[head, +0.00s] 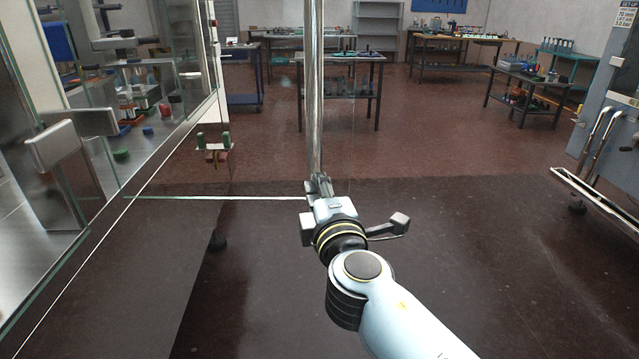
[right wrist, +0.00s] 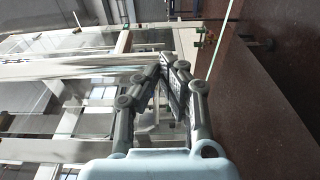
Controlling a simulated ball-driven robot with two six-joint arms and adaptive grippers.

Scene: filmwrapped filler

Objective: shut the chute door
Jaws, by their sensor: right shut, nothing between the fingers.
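The chute door appears to be the clear glass pane (head: 265,150) standing open in the head view, with a thin pale green bottom edge. A tall shiny vertical bar (head: 314,90), apparently its handle, runs down the pane. My right gripper (head: 319,183) is at the bar's lower end, its fingers shut with nothing between them. In the right wrist view the closed fingertips (right wrist: 168,62) meet close to the end of the shiny bar (right wrist: 75,70); whether they touch it I cannot tell. My left gripper is not in view.
A glass-walled machine (head: 60,270) stands at the left, with a grey block-shaped handle (head: 55,145). A grey cabinet (head: 605,110) with bent rails is at the right. Workbenches (head: 455,50) stand at the back. The dark floor (head: 460,240) between is clear.

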